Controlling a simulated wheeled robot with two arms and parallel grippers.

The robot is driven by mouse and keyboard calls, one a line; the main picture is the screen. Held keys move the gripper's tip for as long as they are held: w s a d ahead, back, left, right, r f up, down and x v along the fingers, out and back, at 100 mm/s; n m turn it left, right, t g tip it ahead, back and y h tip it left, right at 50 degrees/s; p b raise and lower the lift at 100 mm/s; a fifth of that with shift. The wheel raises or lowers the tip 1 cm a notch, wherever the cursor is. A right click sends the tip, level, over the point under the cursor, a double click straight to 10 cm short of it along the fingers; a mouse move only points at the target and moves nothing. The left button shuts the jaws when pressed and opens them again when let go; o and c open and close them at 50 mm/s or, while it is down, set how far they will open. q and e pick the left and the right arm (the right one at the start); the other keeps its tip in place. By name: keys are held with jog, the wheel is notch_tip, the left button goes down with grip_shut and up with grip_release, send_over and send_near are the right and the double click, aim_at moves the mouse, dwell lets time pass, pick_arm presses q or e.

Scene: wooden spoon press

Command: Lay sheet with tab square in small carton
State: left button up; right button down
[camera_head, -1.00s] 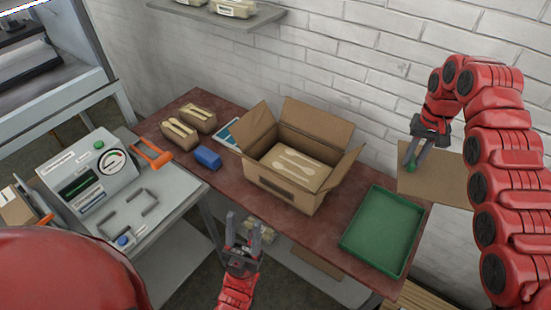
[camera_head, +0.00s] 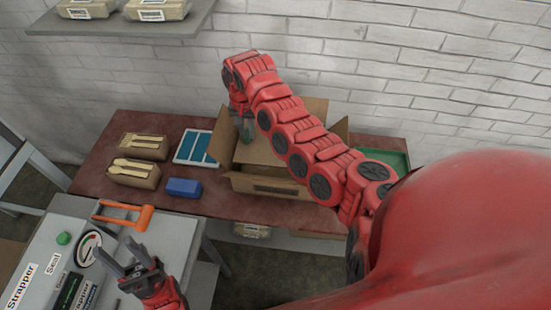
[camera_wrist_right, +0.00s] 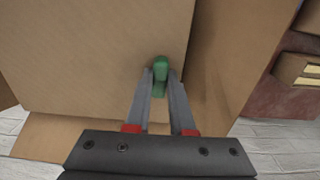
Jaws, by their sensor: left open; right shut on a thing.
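The small carton (camera_head: 270,187) stands open on the red-brown table, partly hidden behind my right arm. My right gripper (camera_head: 244,128) is over its left part. In the right wrist view this gripper (camera_wrist_right: 160,85) is shut on the green tab (camera_wrist_right: 160,68) of a brown cardboard sheet (camera_wrist_right: 80,55). The sheet also shows at the carton opening in the head view (camera_head: 258,152). It covers the spoons seen in the carton earlier. I cannot tell whether it touches anything inside. My left gripper (camera_head: 131,268) is open and empty over the strapper machine.
Two packs of wooden spoons (camera_head: 135,173), a blue block (camera_head: 184,187) and a blue-and-white card (camera_head: 197,147) lie left of the carton. A green tray (camera_head: 385,150) is to its right, partly behind my arm. The strapper (camera_head: 165,235) with an orange handle is front left.

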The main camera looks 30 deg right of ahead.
aim_at(249, 143)
notch_tip(249, 143, down, 6)
jog(key=shift+s+r+p, duration=0.1)
jog(key=shift+r+p, duration=0.05)
jog(key=shift+p, duration=0.7)
jog(key=shift+f, duration=2.35)
jog(key=c, duration=0.8)
grip_release()
jog(key=shift+f, duration=0.1)
